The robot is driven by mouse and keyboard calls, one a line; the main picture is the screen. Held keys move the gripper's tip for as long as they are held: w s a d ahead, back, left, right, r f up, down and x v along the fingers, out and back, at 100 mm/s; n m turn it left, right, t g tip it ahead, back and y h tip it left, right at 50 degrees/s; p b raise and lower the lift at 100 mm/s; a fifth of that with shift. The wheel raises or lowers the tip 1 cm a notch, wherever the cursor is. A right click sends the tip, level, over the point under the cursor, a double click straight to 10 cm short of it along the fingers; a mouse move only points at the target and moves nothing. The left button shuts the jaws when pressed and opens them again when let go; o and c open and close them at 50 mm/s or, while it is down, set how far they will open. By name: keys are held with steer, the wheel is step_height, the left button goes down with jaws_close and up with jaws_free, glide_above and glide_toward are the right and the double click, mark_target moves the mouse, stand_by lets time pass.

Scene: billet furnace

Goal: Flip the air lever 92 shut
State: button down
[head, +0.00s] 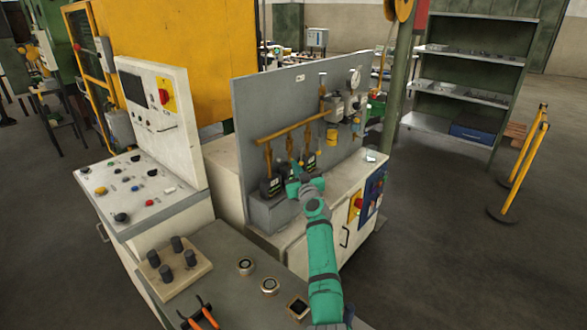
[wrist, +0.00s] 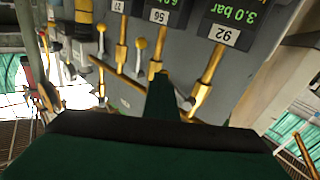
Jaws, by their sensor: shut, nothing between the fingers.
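The wrist view appears upside down and shows the label 92 (wrist: 222,32) beside a gauge reading 3.0 bar. A brass pipe (wrist: 211,68) runs from that gauge to a fitting with a pale rounded part (wrist: 187,103). I cannot clearly make out the lever of 92; my gripper may hide it. My gripper (wrist: 161,78) is shut and empty, with its fingers beside the 92 pipe, towards the 56 pipe. In the head view my gripper (head: 295,170) is in front of the grey panel, just right of the leftmost gauge block (head: 270,187).
Neighbouring lines carry the labels 56 (wrist: 159,16) and 27 (wrist: 118,6). A brass manifold pipe (head: 290,130) crosses the panel. A control desk (head: 140,190) stands at left; open floor lies right.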

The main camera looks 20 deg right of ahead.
steer(key=shift+w+a+f+n, duration=0.3)
steer(key=shift+a+f, duration=0.05)
steer(key=shift+a, duration=0.35)
stand_by(0.7)
steer(key=shift+r, duration=0.1)
steer(key=s+a+r, duration=0.4)
steer(key=s+r, duration=0.9)
steer(key=shift+s+r, duration=0.2)
steer(key=shift+s, duration=0.1)
stand_by(0.3)
stand_by(0.4)
